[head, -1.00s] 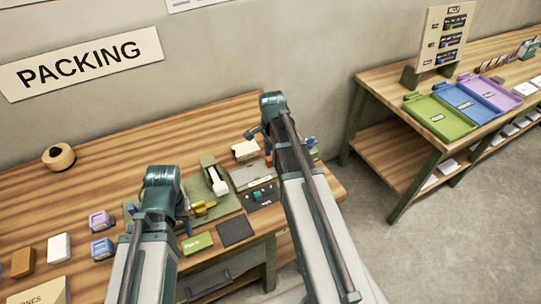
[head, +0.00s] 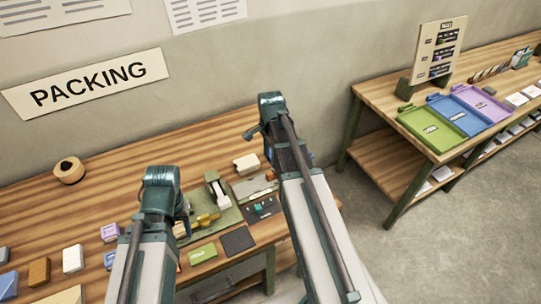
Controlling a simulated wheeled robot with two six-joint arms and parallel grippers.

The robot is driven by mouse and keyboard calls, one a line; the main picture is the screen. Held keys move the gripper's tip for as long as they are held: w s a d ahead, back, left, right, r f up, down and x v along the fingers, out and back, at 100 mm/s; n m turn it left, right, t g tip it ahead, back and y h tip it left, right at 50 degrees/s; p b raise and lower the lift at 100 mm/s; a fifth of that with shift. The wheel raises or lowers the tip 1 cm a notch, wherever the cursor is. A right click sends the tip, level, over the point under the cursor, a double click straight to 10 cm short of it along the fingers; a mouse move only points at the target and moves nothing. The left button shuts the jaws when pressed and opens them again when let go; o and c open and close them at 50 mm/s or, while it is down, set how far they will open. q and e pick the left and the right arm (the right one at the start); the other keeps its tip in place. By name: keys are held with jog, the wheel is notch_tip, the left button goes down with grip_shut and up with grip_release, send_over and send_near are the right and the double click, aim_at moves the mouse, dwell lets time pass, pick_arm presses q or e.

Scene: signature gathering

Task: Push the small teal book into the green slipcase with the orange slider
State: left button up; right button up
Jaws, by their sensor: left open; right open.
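A small teal piece (head: 259,209) sits on a dark unit at the right end of the packing bench; I cannot tell whether it is the teal book. A small orange-red part (head: 270,175) shows just behind it, too small to identify as the slider. A flat green piece (head: 202,254) with a pale label lies at the bench's front; I cannot tell whether it is the slipcase. My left gripper (head: 183,222) is open, partly hidden by its arm, left of the green board. My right gripper (head: 268,152) is open, mostly hidden behind its arm, over the bench's right end.
A green board (head: 228,217) carries a white-topped device and yellow parts. A dark pad (head: 238,240) lies at the front edge. A tape roll (head: 69,170) and several small blocks stand at left. The right table holds green (head: 437,130), blue and purple trays.

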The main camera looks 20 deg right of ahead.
notch_tip(320, 180, up, 6)
jog(key=p, duration=0.4)
jog(key=shift+f+p, duration=0.1)
jog(key=shift+p, duration=0.2)
jog(key=s+a+n, duration=0.9)
jog(key=a+n, duration=0.2)
jog(key=n, duration=0.5)
jog(key=s+a+f+n+h+b, duration=0.1)
jog(key=s+a+f+n+b, duration=0.4)
jog(key=a+f+b, duration=0.3)
jog(key=a+b, duration=0.1)
jog(key=a, duration=0.2)
jog(key=shift+s+a+f, duration=0.35)
jog(key=shift+f, duration=0.05)
